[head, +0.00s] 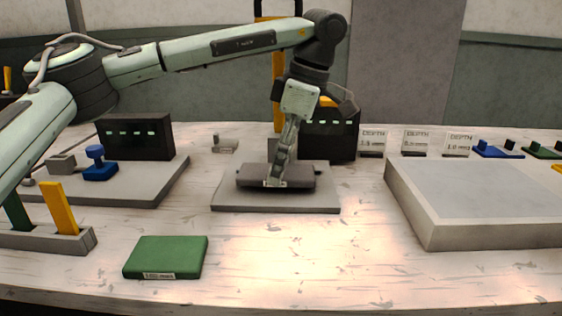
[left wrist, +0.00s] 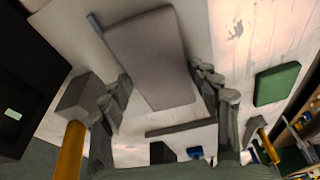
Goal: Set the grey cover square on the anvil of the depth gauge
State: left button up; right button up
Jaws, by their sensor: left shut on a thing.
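The grey cover (head: 301,178), a dark flat slab, is at the depth gauge in the middle of the table. My left gripper (head: 274,183) points down and is shut on it. In the left wrist view the cover (left wrist: 150,50) lies between the two fingers (left wrist: 165,80). The gauge has a grey base plate (head: 232,203), an orange column (head: 278,60) and a dark readout box (head: 336,142). The anvil is hidden under the cover. I cannot tell whether the cover touches it or sits square. My right gripper is out of view.
A green block (head: 165,257) lies front left, near a grey holder (head: 85,240) with coloured strips. A second grey base (head: 150,185) with a blue knob (head: 97,163) stands left. A broad grey tray (head: 430,238) stands right. Depth cards (head: 416,143) stand behind. The front middle is clear.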

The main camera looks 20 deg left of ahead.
pick_arm(q)
jog(key=shift+f, duration=0.55)
jog(key=o, duration=1.3)
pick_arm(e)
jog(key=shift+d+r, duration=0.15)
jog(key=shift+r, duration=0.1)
